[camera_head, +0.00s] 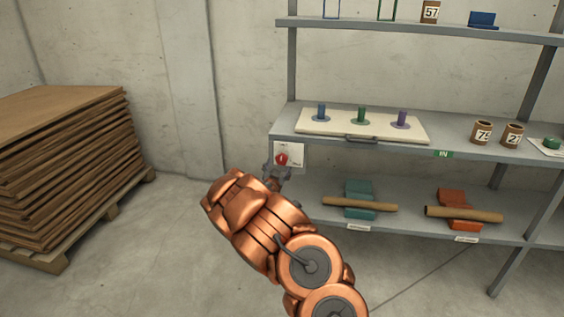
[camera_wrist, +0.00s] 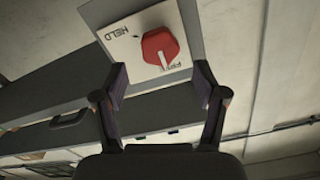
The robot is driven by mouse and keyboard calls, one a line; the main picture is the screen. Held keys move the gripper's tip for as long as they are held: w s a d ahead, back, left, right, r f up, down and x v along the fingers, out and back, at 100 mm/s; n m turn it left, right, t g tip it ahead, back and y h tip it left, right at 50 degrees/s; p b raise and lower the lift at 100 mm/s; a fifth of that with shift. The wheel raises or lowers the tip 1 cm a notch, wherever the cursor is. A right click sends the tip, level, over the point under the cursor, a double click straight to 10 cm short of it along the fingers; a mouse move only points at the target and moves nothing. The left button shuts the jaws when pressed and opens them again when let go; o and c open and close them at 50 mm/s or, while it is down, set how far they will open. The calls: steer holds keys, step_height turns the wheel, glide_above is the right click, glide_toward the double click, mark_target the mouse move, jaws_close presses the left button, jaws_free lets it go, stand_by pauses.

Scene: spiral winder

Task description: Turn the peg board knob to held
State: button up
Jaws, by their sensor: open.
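The red knob (camera_head: 282,159) sits on a white plate (camera_head: 297,149) at the left front edge of the shelf, below the peg board (camera_head: 335,126). In the wrist view the knob (camera_wrist: 160,46) is close, with its white mark pointing toward the word near the plate's lower edge, which looks like FREE. The word HELD shows on the plate (camera_wrist: 135,48) left of the knob. My gripper (camera_wrist: 160,85) is open and empty, its fingers apart on either side below the knob and not around it. In the head view my gripper (camera_head: 274,177) is just below the plate, partly hidden by my arm.
The peg board carries blue, green and purple pegs and has a dark handle (camera_head: 361,139) in front. Numbered cups (camera_head: 482,133) stand to its right. Tubes on cradles (camera_head: 360,204) lie on the lower shelf. A stack of brown boards (camera_head: 60,160) stands left; floor between is clear.

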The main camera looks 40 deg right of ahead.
mark_target(281, 160)
steer(key=x, duration=0.5)
steer(key=shift+f, duration=0.1)
steer(key=shift+x, duration=0.75)
steer(key=shift+c, duration=0.4)
steer(key=c, duration=1.1)
steer(key=shift+o, duration=0.2)
